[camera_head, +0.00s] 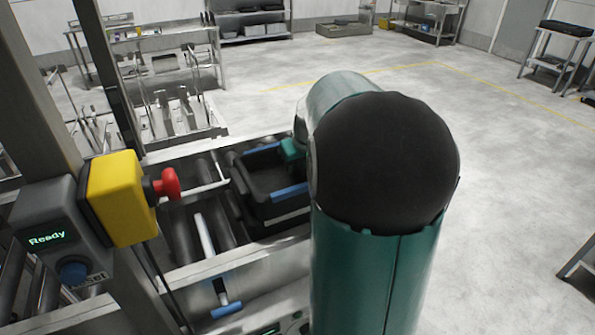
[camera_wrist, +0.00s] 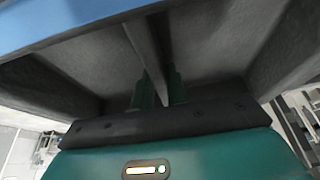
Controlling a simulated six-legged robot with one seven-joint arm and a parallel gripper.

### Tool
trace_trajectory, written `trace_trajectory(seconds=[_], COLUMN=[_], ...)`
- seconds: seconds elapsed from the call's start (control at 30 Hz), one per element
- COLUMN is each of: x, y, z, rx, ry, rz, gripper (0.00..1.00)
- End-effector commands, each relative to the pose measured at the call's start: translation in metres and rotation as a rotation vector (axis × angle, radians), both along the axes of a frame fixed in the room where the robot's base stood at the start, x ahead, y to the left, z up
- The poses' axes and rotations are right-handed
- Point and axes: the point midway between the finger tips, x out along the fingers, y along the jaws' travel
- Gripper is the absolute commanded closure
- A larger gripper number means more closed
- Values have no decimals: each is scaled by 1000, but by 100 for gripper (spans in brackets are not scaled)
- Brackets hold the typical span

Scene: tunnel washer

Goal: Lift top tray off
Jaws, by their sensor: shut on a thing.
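A black tray (camera_head: 262,178) with blue strips on its rims sits at the end of the roller conveyor, seen from above in the head view. It looks empty inside. Its right side is hidden by my arm, and I cannot tell how many trays are stacked there. My gripper is mostly hidden behind my arm in the head view; a teal part of it shows at the tray's far right edge. In the wrist view my gripper (camera_wrist: 157,88) is shut on a thin dark rib of the tray (camera_wrist: 215,50), whose blue strip (camera_wrist: 70,22) crosses the upper left.
A yellow box with a red emergency button (camera_head: 168,185) and a grey "Ready" panel (camera_head: 47,238) stand at left. A blue-handled lever (camera_head: 226,308) is on the conveyor's near side. Steel benches (camera_head: 150,55) stand behind. Open floor (camera_head: 520,160) lies to the right.

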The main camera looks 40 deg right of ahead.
Motion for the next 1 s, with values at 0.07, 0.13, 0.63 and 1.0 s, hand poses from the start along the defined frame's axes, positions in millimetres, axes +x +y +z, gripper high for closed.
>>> trace_trajectory(seconds=[0.07,0.13,0.63,1.0], x=[0,0,-22,-69], y=[0,0,7,21], z=[1,2,60,101], rx=[0,0,-2,0], ry=[-1,-1,-5,-2], rz=[0,0,1,0], gripper=[100,100,100,100])
